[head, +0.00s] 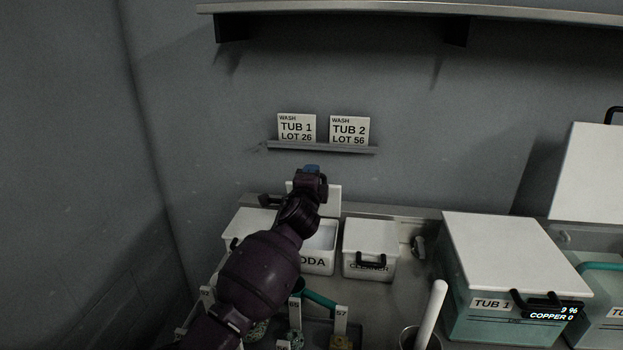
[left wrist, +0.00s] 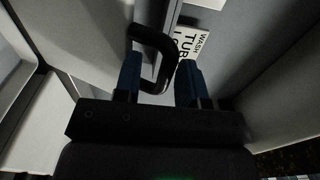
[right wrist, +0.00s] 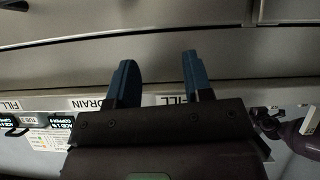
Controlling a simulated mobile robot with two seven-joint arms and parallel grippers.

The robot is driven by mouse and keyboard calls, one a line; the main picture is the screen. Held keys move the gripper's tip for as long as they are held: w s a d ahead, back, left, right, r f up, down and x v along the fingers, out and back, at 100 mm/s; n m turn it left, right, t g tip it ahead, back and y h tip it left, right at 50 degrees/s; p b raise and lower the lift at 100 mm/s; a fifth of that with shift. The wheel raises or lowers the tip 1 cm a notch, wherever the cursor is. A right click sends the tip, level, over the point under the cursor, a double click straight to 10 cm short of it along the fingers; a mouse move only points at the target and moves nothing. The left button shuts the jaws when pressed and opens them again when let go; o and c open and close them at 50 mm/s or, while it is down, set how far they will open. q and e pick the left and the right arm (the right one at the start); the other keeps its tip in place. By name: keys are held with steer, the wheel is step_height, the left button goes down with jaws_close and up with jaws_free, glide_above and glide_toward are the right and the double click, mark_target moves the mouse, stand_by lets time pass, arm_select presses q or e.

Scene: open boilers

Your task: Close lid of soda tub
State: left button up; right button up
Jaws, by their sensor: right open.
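The white soda tub (head: 319,261) stands on the counter in the head view. Its white lid (head: 329,200) is raised upright at the back, partly hidden by my left arm. My left gripper (head: 311,168) is at the top of that lid. In the left wrist view, a black bar handle (left wrist: 165,45) lies between the two spread blue fingers of my left gripper (left wrist: 160,80). I cannot tell whether either finger touches it. My right gripper (right wrist: 158,75) is open and empty, away from the tub and out of the head view.
A closed white cleaner tub (head: 370,250) stands right of the soda tub. A closed tub 1 (head: 515,265) is farther right. A cup with a white handle (head: 430,310) and numbered tags (head: 341,313) are in front. A small sign ledge (head: 322,148) is on the wall.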

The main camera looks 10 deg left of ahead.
arm_select(q)
steer(key=shift+s+f, duration=0.1)
steer(key=shift+s, duration=0.1)
steer(key=s, duration=1)
steer(key=shift+s, duration=0.25)
steer(key=shift+f, duration=0.1)
